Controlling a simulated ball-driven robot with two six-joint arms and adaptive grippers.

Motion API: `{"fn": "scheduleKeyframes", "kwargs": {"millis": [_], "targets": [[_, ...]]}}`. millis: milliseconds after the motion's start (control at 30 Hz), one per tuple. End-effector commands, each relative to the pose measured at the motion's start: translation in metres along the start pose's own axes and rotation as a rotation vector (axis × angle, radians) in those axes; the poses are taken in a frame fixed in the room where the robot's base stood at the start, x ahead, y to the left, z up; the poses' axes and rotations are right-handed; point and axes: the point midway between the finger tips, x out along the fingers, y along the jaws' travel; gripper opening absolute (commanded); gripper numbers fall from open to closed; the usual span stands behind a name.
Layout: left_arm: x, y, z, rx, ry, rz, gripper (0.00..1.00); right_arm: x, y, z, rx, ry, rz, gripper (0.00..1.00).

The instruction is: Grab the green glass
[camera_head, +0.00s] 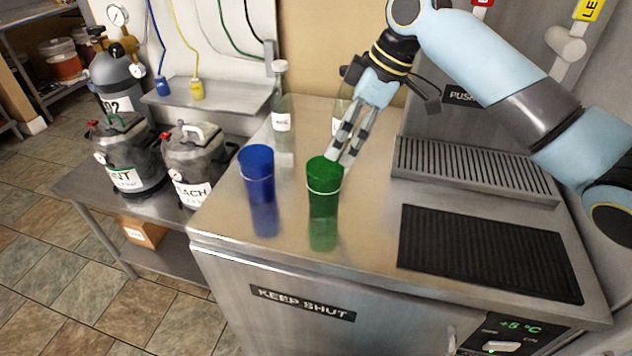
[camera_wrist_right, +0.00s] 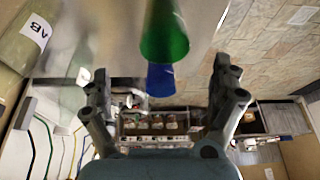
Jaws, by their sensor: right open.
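The green glass (camera_head: 324,188) stands upright on the steel counter, with a light band near its rim. It also shows in the right wrist view (camera_wrist_right: 164,36), ahead of and between the open fingers. My right gripper (camera_head: 345,154) comes in from the upper right, its fingertips close beside the rim of the green glass. It is open and holds nothing; I cannot tell whether a fingertip touches the glass. My left gripper is not in view.
A blue glass (camera_head: 257,176) stands left of the green one. Clear bottles, one of them here (camera_head: 282,112), stand behind. A black ribbed mat (camera_head: 488,250) and a drip grate (camera_head: 474,170) lie to the right. Kegs (camera_head: 193,160) stand at the left. The counter's front is clear.

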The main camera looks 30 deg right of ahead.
Motion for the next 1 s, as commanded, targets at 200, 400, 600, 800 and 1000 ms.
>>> {"fn": "scheduleKeyframes", "kwargs": {"millis": [200, 400, 600, 800, 1000], "targets": [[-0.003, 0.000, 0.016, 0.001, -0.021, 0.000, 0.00, 0.035, -0.002, 0.000, 0.003, 0.000, -0.004, 0.94], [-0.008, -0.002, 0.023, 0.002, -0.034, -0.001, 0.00, 0.052, -0.003, -0.002, 0.004, -0.001, -0.003, 0.94], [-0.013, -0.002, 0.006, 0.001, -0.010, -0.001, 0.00, 0.084, -0.003, -0.003, 0.004, -0.001, -0.002, 0.94], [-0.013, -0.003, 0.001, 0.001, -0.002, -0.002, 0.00, 0.094, -0.003, -0.002, 0.001, -0.001, 0.000, 0.94], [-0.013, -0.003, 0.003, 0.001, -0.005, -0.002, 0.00, 0.093, -0.003, -0.002, 0.001, -0.002, 0.001, 0.85]]}}
